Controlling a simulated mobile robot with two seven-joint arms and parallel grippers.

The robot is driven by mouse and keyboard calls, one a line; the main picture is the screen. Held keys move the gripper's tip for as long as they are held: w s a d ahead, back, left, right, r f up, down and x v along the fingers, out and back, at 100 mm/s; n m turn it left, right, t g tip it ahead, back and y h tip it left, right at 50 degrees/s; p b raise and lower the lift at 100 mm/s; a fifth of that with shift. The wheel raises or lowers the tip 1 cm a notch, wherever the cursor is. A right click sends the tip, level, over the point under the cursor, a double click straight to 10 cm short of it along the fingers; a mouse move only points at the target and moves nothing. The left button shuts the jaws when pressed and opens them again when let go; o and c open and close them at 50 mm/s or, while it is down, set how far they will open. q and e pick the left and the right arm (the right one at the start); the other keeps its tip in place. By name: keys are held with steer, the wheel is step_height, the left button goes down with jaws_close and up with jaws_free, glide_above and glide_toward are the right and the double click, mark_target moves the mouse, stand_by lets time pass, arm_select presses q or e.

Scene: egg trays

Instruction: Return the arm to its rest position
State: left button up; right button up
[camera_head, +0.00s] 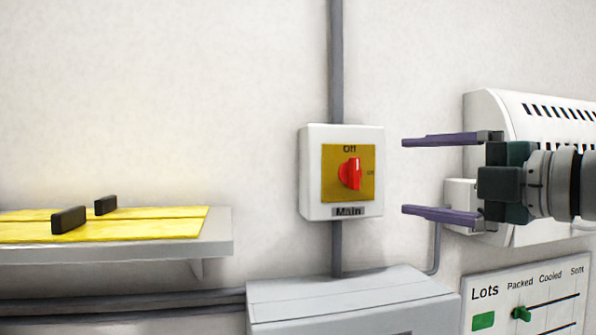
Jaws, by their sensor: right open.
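My right gripper (425,176) comes in from the right of the head view. Its two purple fingers are wide apart, one above the other, with nothing between them. They point left toward a white wall switch box (312,175) and stand to the right of it, apart from it in the picture. The box has a yellow plate, a red knob (350,174), and the labels "Off" and "Main". The knob stands roughly upright. My left gripper is not in view.
A shelf (222,240) at the left holds yellow sheets (130,228) with two dark blocks. A grey box (350,297) is below the switch. A white vented unit (485,112) is behind my right arm. A "Lots" board (540,310) hangs at lower right.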

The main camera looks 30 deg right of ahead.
steer(key=shift+s, duration=0.2)
stand_by(0.4)
steer(key=s+f+m+g+h+p, duration=0.1)
steer(key=s+f+m+g+h, duration=0.4)
steer(key=f+m, duration=0.4)
steer(key=s+f+m+g+h, duration=0.25)
steer(key=s+f+m, duration=0.4)
steer(key=f, duration=0.45)
steer(key=s+a+f+m+g+y, duration=0.1)
steer(key=s+a+f+g+y, duration=0.1)
steer(key=s+a, duration=0.3)
steer(key=s+a+f+m+g+y, duration=0.1)
steer(key=s+a+f+g+y, duration=0.2)
steer(key=s+a, duration=0.3)
steer(key=a+f+g+p, duration=0.1)
steer(key=a, duration=0.4)
steer(key=shift+g, duration=0.35)
steer(key=shift+m, duration=0.25)
